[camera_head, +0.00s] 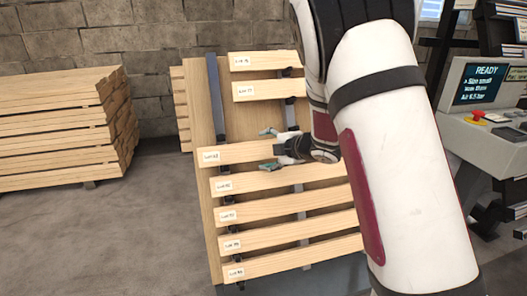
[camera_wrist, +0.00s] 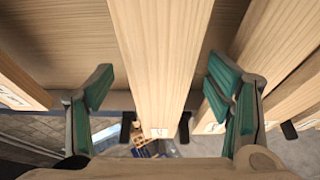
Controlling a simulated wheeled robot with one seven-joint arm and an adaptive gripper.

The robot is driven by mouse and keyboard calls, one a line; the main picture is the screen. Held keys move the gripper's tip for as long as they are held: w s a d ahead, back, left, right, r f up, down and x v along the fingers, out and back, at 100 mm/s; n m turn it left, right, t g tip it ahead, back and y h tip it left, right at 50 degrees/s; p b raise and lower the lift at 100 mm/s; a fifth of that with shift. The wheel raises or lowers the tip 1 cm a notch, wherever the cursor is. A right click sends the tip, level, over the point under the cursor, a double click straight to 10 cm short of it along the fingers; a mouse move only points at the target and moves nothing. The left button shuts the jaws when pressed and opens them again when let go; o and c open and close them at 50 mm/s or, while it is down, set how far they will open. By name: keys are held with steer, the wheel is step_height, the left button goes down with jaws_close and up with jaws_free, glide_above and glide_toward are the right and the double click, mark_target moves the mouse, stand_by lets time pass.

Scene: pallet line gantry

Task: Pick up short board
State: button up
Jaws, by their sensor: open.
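A pale board (camera_head: 240,153) with a white label at its left end lies on the sloped rack, in the middle of a column of similar boards. My gripper (camera_head: 268,149) is open over it, one finger on each side of the board. In the wrist view the board (camera_wrist: 160,45) runs between the open teal-padded fingers of my gripper (camera_wrist: 162,88), with gaps on both sides and its labelled end towards me. I cannot tell which board is the short one, because my arm hides the right ends of several boards.
Two labelled boards (camera_head: 265,61) lie higher on the rack (camera_head: 202,110), and several (camera_head: 290,207) lie lower. A large timber stack (camera_head: 60,130) stands on the left. A console with a READY screen (camera_head: 482,84) stands on the right. Grey floor between stack and rack is clear.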

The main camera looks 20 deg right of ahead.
steer(key=c, duration=1.4)
steer(key=shift+r, duration=0.1)
